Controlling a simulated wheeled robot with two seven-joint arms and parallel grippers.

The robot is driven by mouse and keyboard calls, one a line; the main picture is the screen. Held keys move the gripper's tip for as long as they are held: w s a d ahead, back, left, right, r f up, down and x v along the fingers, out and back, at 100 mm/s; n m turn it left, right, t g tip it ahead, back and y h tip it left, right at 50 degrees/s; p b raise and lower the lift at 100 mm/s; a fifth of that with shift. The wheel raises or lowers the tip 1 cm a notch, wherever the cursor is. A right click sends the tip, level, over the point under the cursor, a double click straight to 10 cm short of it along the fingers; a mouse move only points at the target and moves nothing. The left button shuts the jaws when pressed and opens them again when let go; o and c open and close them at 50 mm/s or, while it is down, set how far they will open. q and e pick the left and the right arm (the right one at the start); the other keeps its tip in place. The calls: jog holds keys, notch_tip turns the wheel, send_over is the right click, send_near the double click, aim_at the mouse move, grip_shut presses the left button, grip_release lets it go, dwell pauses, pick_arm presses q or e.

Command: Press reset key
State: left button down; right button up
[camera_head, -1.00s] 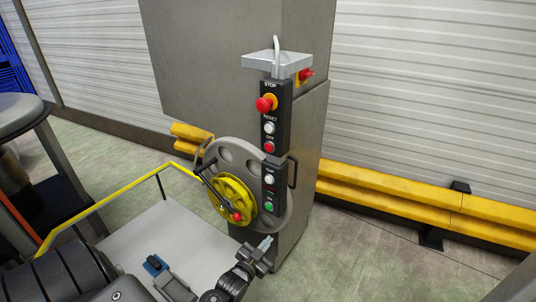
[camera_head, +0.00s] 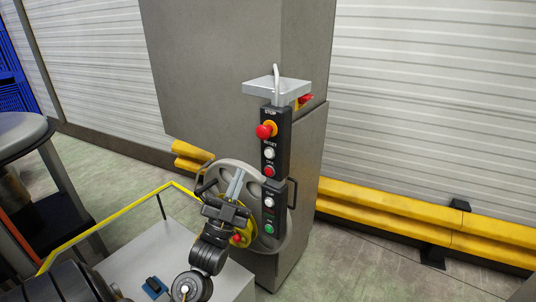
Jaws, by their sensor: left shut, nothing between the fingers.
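The reset key (camera_head: 269,153) is a white round button on the upper black control box (camera_head: 283,140). It sits under the red STOP mushroom button (camera_head: 264,131) and above a red button (camera_head: 269,171). My left gripper (camera_head: 236,178) is shut and empty, its fingertips pointing up in front of the grey wheel. It is left of and below the reset key and appears apart from it. My right gripper is not in view.
A lower black control box (camera_head: 271,212) carries a white and a green button. A grey wheel with a yellow hub (camera_head: 249,236) stands behind my left gripper. A yellow rail (camera_head: 110,215) runs at left. Yellow barriers (camera_head: 400,215) line the shuttered wall.

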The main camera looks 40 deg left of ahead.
aim_at(269, 153)
pick_arm(q)
jog(key=w+b, duration=0.1)
jog(key=w, duration=0.8)
jog(key=shift+b, duration=0.4)
jog(key=shift+w+a, duration=0.1)
dwell(1.8)
jog(key=shift+w, duration=0.3)
jog(key=shift+w, duration=0.35)
dwell(0.7)
jog(key=shift+s, duration=0.8)
